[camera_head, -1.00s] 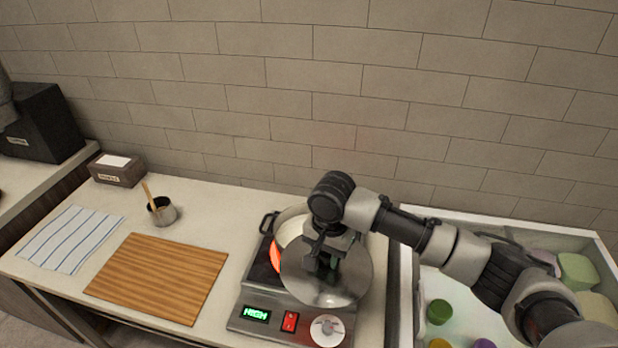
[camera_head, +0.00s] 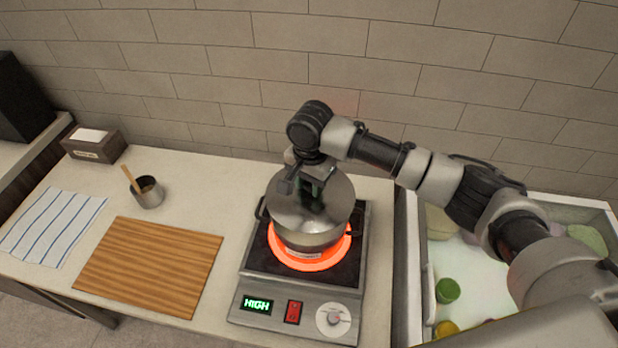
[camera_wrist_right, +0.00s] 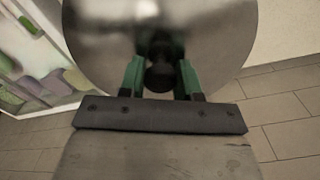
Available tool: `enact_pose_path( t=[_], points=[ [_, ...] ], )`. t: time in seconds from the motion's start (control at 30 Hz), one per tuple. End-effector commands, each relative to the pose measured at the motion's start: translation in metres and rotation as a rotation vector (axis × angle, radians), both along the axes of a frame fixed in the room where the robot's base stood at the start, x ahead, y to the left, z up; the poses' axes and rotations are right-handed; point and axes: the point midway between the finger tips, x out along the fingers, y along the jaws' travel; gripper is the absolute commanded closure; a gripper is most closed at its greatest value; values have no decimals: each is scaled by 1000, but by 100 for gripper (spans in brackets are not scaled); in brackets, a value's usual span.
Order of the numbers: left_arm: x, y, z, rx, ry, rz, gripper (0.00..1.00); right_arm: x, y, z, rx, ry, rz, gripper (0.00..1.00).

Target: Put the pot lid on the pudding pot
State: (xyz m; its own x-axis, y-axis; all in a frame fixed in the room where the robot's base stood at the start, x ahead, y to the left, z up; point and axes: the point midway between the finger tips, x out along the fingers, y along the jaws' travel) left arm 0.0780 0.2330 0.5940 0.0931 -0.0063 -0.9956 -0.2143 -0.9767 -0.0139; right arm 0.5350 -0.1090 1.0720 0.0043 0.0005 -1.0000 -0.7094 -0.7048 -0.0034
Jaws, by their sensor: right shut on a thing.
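The pudding pot (camera_head: 305,239) is a steel pot with dark side handles, standing on the glowing orange burner of the hot plate (camera_head: 254,284). The round steel pot lid (camera_head: 335,200) is over the pot's top and covers its opening; whether it rests fully on the rim I cannot tell. My right gripper (camera_head: 311,200) is above the lid, shut on its dark knob. In the right wrist view, the green-padded fingers of the right gripper (camera_wrist_right: 160,78) are on either side of the knob, with the lid (camera_wrist_right: 105,40) beyond. The pot's inside is hidden. My left gripper is not in view.
The hot plate's display reads HIGH, beside a red switch (camera_head: 293,311) and a dial (camera_head: 333,319). A wooden board (camera_head: 150,265), a striped cloth (camera_head: 52,226), a cup with a stick (camera_head: 149,193) and a labelled box (camera_head: 94,146) are on the left.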

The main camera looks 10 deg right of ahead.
Motion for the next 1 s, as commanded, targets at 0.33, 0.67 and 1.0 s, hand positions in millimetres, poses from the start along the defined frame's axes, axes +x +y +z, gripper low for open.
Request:
enact_pose_path(
  t=[0.33,0.67,1.0],
  points=[
    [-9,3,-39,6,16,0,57,1,0,-27,0,-3,0,94],
    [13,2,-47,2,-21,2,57,0,0,-48,0,0,-1,94],
    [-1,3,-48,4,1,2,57,1,0,-55,0,-1,0,94]
  ],
)
